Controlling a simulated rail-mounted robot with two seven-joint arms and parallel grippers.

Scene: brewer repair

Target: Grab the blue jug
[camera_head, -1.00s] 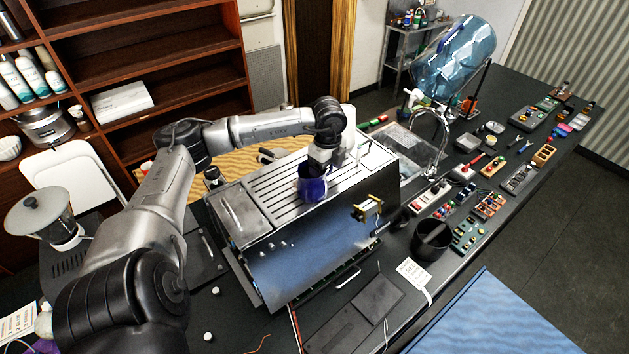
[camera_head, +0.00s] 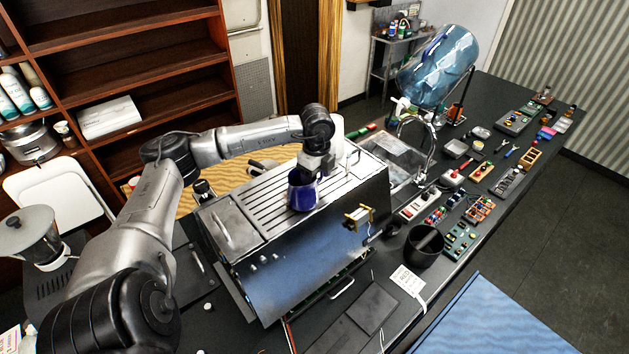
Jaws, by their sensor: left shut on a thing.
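The blue jug (camera_head: 302,192) is a small dark blue pitcher at the top of the brewer (camera_head: 295,262), a large metal machine with a slatted top. My left arm comes in from the left and reaches over the brewer. My left gripper (camera_head: 311,171) points down at the jug and is shut on it at its upper part. The fingertips are partly hidden against the jug. I cannot tell whether the jug's base touches the slats. My right gripper is not in view.
A black cup (camera_head: 425,247) stands right of the brewer. Electronic boards and small parts cover the right of the dark counter. A large clear blue water bottle (camera_head: 438,65) tilts on a stand behind the faucet (camera_head: 428,135). A grinder (camera_head: 38,240) stands at the left.

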